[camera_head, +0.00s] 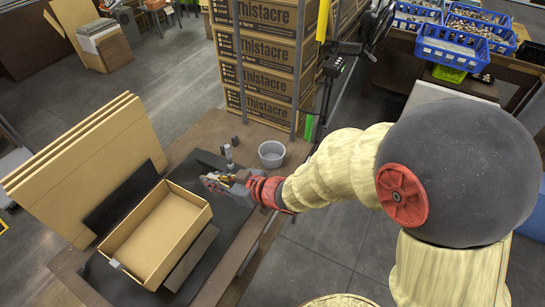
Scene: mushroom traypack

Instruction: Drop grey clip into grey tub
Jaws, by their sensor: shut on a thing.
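The grey tub (271,155) is a small round open container standing on the brown table, beyond my gripper and to its right. My gripper (213,183) is over the table near the far right side of the cardboard tray, apart from the tub. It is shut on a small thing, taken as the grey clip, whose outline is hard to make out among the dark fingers. Another small grey piece (116,264) sits at the near left rim of the cardboard tray (185,245). The tub's inside is partly visible and looks empty.
Flat cardboard sheets (85,165) lean at the left of the table. Small dark upright pieces (228,153) stand between my gripper and the tub. Stacked Thistacre boxes (265,55) rise behind the table. Blue crates (452,48) stand at the upper right.

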